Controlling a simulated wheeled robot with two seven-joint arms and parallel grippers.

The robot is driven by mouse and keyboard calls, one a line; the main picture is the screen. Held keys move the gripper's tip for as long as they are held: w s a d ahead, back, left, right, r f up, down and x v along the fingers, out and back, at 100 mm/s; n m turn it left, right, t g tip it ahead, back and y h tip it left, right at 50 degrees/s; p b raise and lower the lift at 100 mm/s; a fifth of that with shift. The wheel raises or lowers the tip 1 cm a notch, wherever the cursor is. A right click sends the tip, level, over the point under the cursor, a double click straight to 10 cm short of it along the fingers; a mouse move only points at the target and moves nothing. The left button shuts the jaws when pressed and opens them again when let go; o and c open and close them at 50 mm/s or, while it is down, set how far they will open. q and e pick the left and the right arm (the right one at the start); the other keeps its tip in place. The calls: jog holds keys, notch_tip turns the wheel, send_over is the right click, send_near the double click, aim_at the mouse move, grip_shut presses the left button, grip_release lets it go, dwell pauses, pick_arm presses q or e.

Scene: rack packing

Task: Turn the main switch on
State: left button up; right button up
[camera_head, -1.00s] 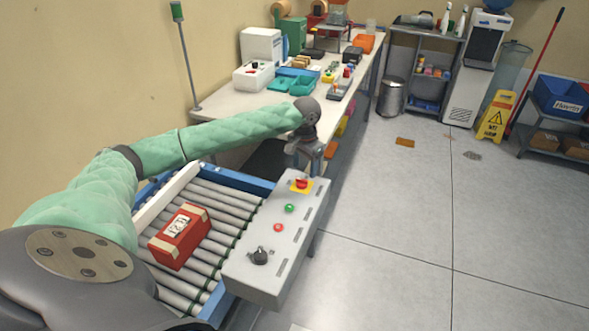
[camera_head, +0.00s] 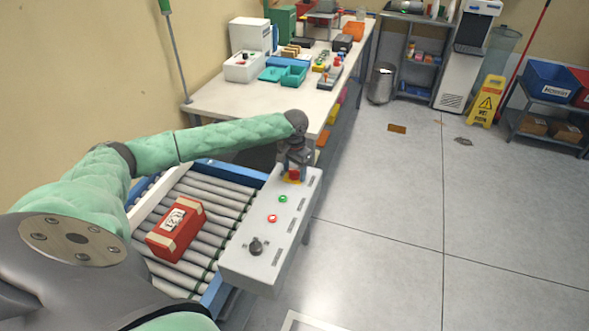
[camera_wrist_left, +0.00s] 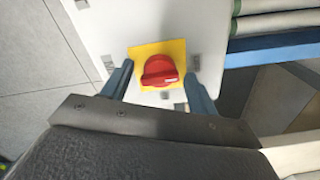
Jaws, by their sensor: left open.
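The main switch is a red rotary knob (camera_wrist_left: 160,71) on a yellow plate (camera_wrist_left: 143,51), at the far end of the grey control box. In the wrist view its handle bar lies roughly crosswise. In the head view the red knob (camera_head: 293,174) shows just below my left gripper (camera_head: 294,162). My left gripper is open, pointing down, with one blue-grey finger on each side of the knob. Gaps show between the fingers and the knob; whether the tips touch the plate I cannot tell. My right gripper is in neither view.
The control box (camera_head: 263,232) also carries a green button (camera_head: 283,198), a red button (camera_head: 272,218) and a black knob (camera_head: 256,246). A roller conveyor (camera_head: 217,188) with a red box (camera_head: 175,230) lies left. A cluttered workbench (camera_head: 222,98) stands behind.

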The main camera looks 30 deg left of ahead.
pick_arm(q)
jog(key=c, duration=0.9)
